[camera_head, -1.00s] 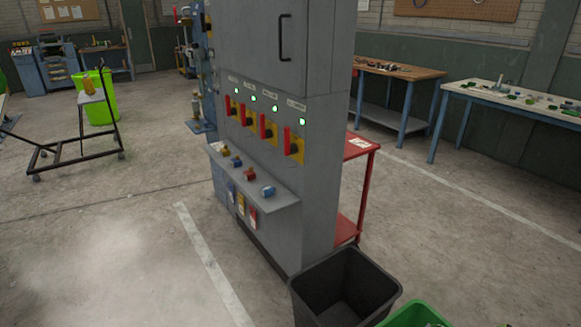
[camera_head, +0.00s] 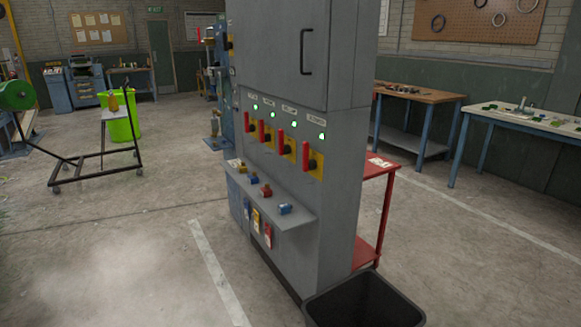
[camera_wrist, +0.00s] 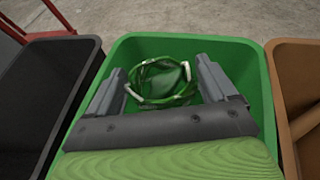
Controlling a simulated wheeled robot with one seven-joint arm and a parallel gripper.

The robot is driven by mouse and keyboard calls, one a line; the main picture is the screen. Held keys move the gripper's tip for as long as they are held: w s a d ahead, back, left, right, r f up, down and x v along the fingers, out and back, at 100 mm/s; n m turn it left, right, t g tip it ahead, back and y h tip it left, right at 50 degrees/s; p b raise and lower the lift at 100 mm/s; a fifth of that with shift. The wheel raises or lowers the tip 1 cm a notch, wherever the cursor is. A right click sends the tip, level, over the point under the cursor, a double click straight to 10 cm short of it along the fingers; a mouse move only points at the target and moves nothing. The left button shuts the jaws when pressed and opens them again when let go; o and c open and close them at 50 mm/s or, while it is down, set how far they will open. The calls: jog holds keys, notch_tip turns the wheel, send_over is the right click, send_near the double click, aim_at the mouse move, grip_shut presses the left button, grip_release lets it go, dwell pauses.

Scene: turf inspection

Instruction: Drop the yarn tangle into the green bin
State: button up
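The green bin (camera_wrist: 258,70) fills the middle of the wrist view, open side up. My gripper (camera_wrist: 163,77) is over its opening, fingers pointing into it. The yarn tangle (camera_wrist: 160,101), a loose green ring of loops with pale bits, sits between the two fingers and appears to touch both. The fingers stand well apart at its width. Part of the bin's inside is hidden behind the gripper and the tangle. In the head view, neither the gripper, the tangle nor the green bin shows.
A black bin (camera_wrist: 50,90) stands left of the green bin and a brown bin (camera_wrist: 300,60) right of it. In the head view, the black bin (camera_head: 365,285) is beside a grey switch cabinet (camera_head: 340,170) and red cart (camera_head: 378,168).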

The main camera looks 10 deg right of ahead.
jog(key=shift+o, duration=1)
jog(key=shift+a, duration=0.1)
jog(key=p+v, duration=1.1)
jog(key=v, duration=0.4)
jog(key=shift+s+r, duration=0.2)
jog(key=shift+a, duration=0.15)
